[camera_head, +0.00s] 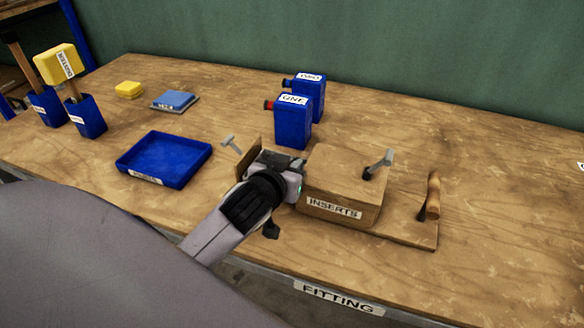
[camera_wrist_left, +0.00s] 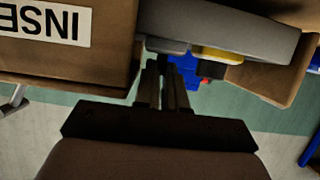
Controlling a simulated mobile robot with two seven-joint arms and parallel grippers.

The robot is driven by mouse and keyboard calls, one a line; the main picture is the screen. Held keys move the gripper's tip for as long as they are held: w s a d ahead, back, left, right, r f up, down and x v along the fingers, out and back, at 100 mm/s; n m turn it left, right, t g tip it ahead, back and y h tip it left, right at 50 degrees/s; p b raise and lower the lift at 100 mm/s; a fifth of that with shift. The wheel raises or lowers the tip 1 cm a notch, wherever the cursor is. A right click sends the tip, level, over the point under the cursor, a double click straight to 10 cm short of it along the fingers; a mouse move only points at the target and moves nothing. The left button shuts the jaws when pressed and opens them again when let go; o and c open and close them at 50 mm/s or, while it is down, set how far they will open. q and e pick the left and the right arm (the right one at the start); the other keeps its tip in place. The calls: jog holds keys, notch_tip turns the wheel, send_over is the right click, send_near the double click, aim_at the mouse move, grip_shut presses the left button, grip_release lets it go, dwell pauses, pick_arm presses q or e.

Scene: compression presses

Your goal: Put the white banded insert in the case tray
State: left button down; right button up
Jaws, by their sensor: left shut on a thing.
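The blue tray (camera_head: 165,158) lies open and empty on the bench, with a small label on its front wall that I cannot read. My left gripper (camera_head: 268,160) is to its right, between a thin upright wooden plate (camera_head: 241,165) and the wooden block labelled INSERTS (camera_head: 330,183). In the left wrist view my fingers (camera_wrist_left: 167,72) are close together beside the block (camera_wrist_left: 75,50). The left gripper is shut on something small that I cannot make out. I cannot identify the white banded insert in either view. My right gripper is not in view.
The block sits on a wooden board with an upright peg handle (camera_head: 432,195); a grey T-handle (camera_head: 378,164) sticks out of it. Blue containers ONE (camera_head: 292,124) and TWO (camera_head: 313,88) stand behind. Yellow (camera_head: 130,89) and blue (camera_head: 175,100) pieces lie behind the tray.

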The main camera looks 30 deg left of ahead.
pick_arm(q)
jog(key=shift+f, duration=0.1)
jog(key=c, duration=1.5)
grip_release()
jog(key=shift+s+r, duration=0.15)
jog(key=shift+r, duration=0.05)
jog(key=p+v, duration=0.1)
jog(key=v, duration=1)
jog(key=shift+s+r+p, duration=0.25)
jog(key=shift+s+p, duration=0.05)
jog(key=shift+p, duration=0.05)
jog(key=shift+d, duration=0.1)
